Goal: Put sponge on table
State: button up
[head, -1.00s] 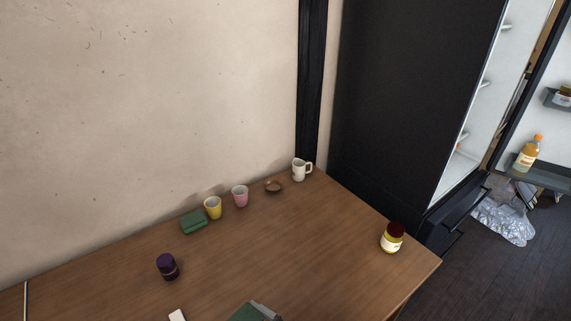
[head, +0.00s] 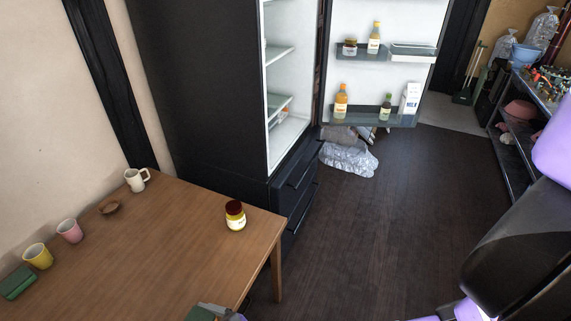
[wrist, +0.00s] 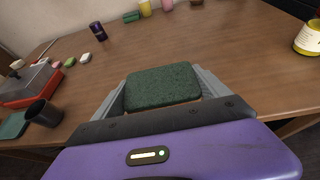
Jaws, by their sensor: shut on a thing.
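My gripper (wrist: 162,92) is shut on a dark green sponge (wrist: 163,84), with one grey finger at each side of it. In the wrist view the sponge is held over the near edge of the brown wooden table (wrist: 215,45); whether it touches the top I cannot tell. In the head view the table (head: 165,235) fills the lower left. The tip of my gripper (head: 218,312) and a bit of the green sponge (head: 200,314) show at the bottom edge.
Near the wall stand a green block (head: 18,283), yellow cup (head: 38,256), pink cup (head: 70,231), brown bowl (head: 109,207) and white mug (head: 136,180). A jar (head: 235,216) stands near the right edge. A red container (wrist: 32,85) and dark cup (wrist: 43,112) are at left.

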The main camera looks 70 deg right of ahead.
aim_at(206, 266)
jog(key=i+j+z, duration=0.1)
jog(key=z, duration=0.3)
jog(key=j+z, duration=0.35)
jog(key=i+j+z, duration=0.1)
jog(key=z, duration=0.3)
jog(key=i+j, duration=0.1)
jog(key=i, duration=0.3)
